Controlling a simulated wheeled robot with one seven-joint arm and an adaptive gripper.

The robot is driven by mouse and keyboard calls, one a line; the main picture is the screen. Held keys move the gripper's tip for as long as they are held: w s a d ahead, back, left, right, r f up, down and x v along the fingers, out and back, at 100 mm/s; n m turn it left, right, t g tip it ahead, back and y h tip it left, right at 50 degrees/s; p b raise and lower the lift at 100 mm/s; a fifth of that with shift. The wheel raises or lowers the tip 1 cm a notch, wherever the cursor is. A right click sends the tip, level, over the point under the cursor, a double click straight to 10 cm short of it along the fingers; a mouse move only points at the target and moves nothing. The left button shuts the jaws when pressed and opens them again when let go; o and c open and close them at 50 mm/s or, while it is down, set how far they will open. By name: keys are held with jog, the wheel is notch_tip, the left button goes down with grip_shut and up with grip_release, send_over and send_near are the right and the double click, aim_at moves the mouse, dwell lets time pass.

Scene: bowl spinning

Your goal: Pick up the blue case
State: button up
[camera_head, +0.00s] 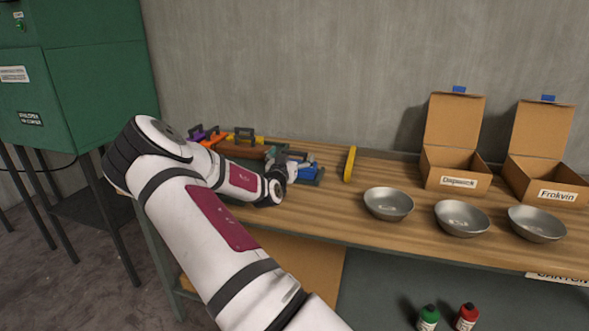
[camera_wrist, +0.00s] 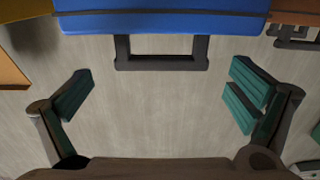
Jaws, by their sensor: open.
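The blue case (camera_head: 310,174) stands on the wooden workbench, partly hidden behind my gripper in the head view. In the wrist view the blue case (camera_wrist: 160,20) fills the top, and its dark handle (camera_wrist: 161,62) points down toward my gripper. My gripper (camera_head: 290,168) is at the case in the head view. In the wrist view its green-padded fingers (camera_wrist: 158,98) are wide apart, one on each side of the handle's line, with nothing between them. The fingertips appear apart from the handle.
Purple, orange and yellow items (camera_head: 209,136) with handles stand left of the case on the workbench (camera_head: 330,218). A yellow item (camera_head: 349,164) stands to its right. Metal bowls (camera_head: 388,203) and open cardboard boxes (camera_head: 455,170) are farther right. A grey wall (camera_head: 300,70) rises behind.

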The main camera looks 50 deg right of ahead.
aim_at(294, 152)
jog(key=shift+x, duration=1.55)
jog(key=shift+c, duration=0.2)
jog(key=c, duration=2)
